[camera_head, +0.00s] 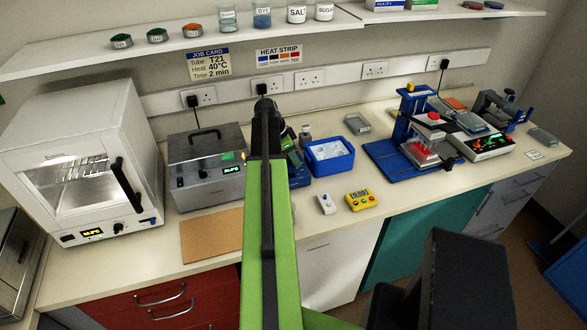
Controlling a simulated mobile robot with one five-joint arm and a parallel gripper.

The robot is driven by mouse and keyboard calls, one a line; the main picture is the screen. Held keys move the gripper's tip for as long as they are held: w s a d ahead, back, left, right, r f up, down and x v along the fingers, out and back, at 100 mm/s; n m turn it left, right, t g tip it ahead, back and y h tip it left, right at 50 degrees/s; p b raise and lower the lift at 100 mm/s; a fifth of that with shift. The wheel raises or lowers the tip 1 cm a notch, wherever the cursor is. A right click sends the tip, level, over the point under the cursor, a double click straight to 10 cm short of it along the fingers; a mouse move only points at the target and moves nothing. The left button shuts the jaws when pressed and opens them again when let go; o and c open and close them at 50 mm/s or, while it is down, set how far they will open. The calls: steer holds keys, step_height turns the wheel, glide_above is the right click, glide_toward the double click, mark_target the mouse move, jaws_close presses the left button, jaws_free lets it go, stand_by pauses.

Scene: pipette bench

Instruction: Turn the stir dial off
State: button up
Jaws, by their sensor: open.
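No dial labelled for stirring can be read. A low white device with a dark front panel (488,145) stands at the right, with small lit red and green marks; its controls are too small to make out. A blue device (293,158) with a small green display is partly hidden behind my green arm. A grey metal bath (205,165) left of the arm has a lit display and a small front knob.
A white oven (75,165) stands at the left. A blue tub (330,157), a yellow timer (361,199) and a blue stand (385,155) are on the bench (400,195). A brown board (210,236) lies at the front edge. A shelf (190,42) runs above.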

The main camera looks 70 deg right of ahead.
steer(key=shift+s+d+f, duration=0.1)
steer(key=shift+f, duration=0.15)
steer(key=shift+c, duration=0.4)
jaws_close()
